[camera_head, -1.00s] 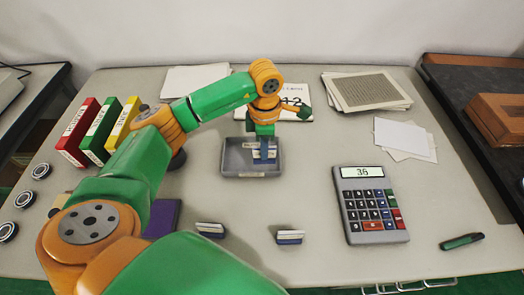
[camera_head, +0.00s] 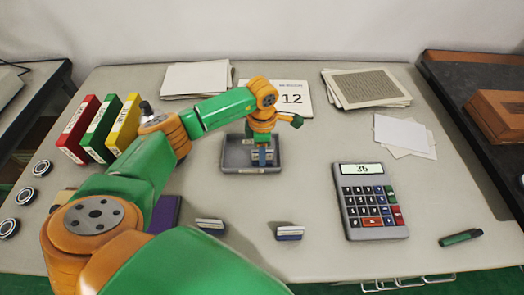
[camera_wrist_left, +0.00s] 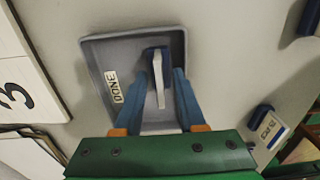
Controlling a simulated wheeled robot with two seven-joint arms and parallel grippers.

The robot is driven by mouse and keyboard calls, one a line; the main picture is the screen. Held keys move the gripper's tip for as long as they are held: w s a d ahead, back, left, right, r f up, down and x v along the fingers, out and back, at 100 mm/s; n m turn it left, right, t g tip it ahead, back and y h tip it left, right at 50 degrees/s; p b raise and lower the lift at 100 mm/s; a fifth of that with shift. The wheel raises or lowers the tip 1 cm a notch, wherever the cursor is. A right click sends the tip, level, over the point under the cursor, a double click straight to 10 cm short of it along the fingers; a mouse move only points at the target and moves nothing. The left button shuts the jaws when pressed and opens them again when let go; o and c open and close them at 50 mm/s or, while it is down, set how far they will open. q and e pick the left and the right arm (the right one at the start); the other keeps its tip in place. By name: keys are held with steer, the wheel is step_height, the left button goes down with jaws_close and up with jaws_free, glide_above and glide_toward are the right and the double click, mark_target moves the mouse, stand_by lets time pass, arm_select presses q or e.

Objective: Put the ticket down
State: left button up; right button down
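The ticket is a small piece with a white upright card and a dark blue base. In the left wrist view the ticket (camera_wrist_left: 158,80) is seen nearly edge-on between my fingers, over the inside of the tray. My left gripper (camera_head: 263,160) is low at the grey tray (camera_head: 229,168); its blue fingers also show in the left wrist view (camera_wrist_left: 162,82). The fingertips flank the ticket's base and look shut on it, with gaps beside the thinner card. Contact with the tray floor cannot be made out. The tray carries a DONE label (camera_wrist_left: 113,87). My right gripper is out of view.
Two similar tickets stand on the table in front, one left (camera_head: 210,226) and one right (camera_head: 289,233). A calculator (camera_head: 370,202) is right of the tray. Binders (camera_head: 100,130) stand left. The table between tray and calculator is clear.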

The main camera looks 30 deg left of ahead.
arm_select(q)
step_height(320, 180, up, 12)
steer(key=shift+r+b, duration=0.2)
steer(key=shift+b, duration=0.1)
stand_by(0.4)
